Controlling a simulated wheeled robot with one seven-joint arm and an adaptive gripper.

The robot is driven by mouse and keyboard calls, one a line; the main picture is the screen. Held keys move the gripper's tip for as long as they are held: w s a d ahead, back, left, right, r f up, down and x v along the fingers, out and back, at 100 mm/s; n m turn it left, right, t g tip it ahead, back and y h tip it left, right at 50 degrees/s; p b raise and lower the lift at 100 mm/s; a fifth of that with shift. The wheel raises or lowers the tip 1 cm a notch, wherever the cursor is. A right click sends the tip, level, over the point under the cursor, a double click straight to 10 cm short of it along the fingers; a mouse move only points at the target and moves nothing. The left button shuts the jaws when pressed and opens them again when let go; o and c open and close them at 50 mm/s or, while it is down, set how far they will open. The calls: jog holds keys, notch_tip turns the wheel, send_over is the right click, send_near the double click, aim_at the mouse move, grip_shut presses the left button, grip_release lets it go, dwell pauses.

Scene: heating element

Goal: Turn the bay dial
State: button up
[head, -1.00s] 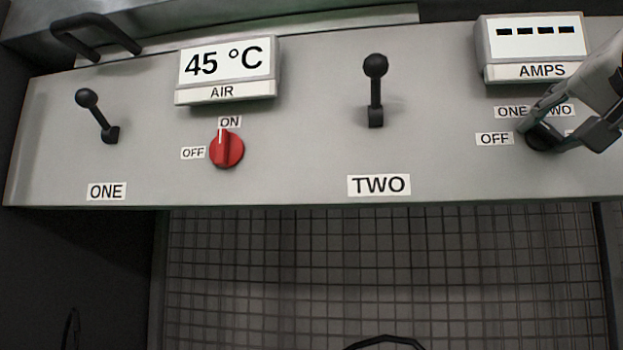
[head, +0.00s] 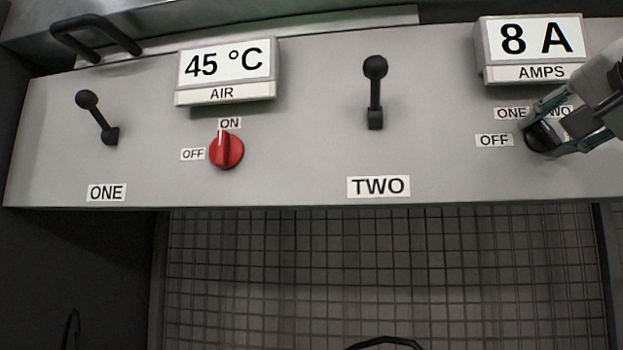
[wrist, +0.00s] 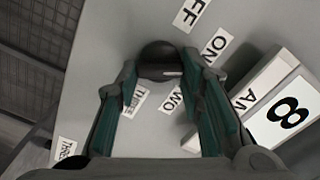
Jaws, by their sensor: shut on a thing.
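The bay dial is a round black knob (head: 541,136) at the right of the grey panel, below the AMPS display (head: 530,42), which reads 8 A. It also shows in the wrist view (wrist: 158,53), with a short pale mark; I cannot tell exactly which label the mark points to. Labels OFF (head: 494,140), ONE (head: 510,113) and TWO stand around it, TWO partly covered by my gripper in the head view. The wrist view also shows a THREE label (wrist: 135,99). My gripper (head: 556,130) is shut on the dial, one finger on each side.
A red AIR knob (head: 227,150) points to ON below a 45 °C display (head: 226,64). Black levers ONE (head: 97,118) and TWO (head: 375,92) stick out of the panel. A black handle (head: 97,37) is at top left. A dark grid (head: 380,270) lies below the panel.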

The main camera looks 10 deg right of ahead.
jog(key=o, duration=1.2)
jog(key=shift+c, duration=0.2)
jog(key=v, duration=1.2)
